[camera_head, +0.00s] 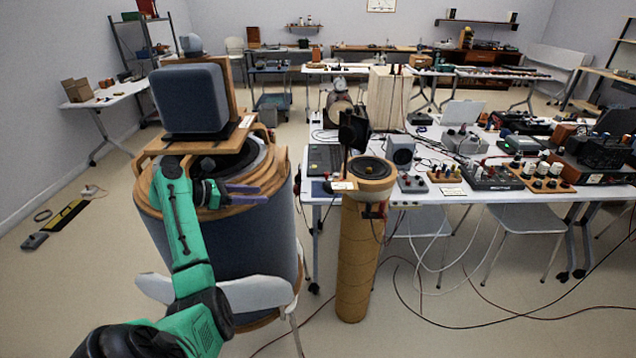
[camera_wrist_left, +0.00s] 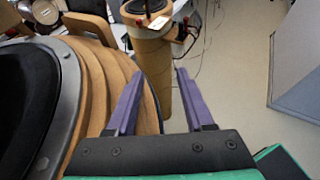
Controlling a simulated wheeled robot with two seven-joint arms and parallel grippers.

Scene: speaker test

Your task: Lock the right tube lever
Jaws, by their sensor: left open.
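A tall brown tube (camera_head: 360,255) stands on the floor in front of the table, with a round black speaker (camera_head: 370,168) in a wooden ring on top. A small dark red and black fitting (camera_head: 374,209), perhaps a lever, sits on its upper side; in the left wrist view a similar fitting (camera_wrist_left: 185,34) shows at the tube's right side. Its lock position cannot be told. My left gripper (camera_head: 252,194) is open and empty, over the rim of the large wooden-topped drum, left of the tube. In the left wrist view its purple fingers (camera_wrist_left: 159,75) point toward the tube (camera_wrist_left: 155,62), apart from it.
The large dark drum (camera_head: 235,240) with a wooden rim stands below my left gripper, carrying a boxy grey speaker (camera_head: 190,98). A white table (camera_head: 455,194) with electronics stands at right of the tube. Cables (camera_head: 470,317) run over the floor.

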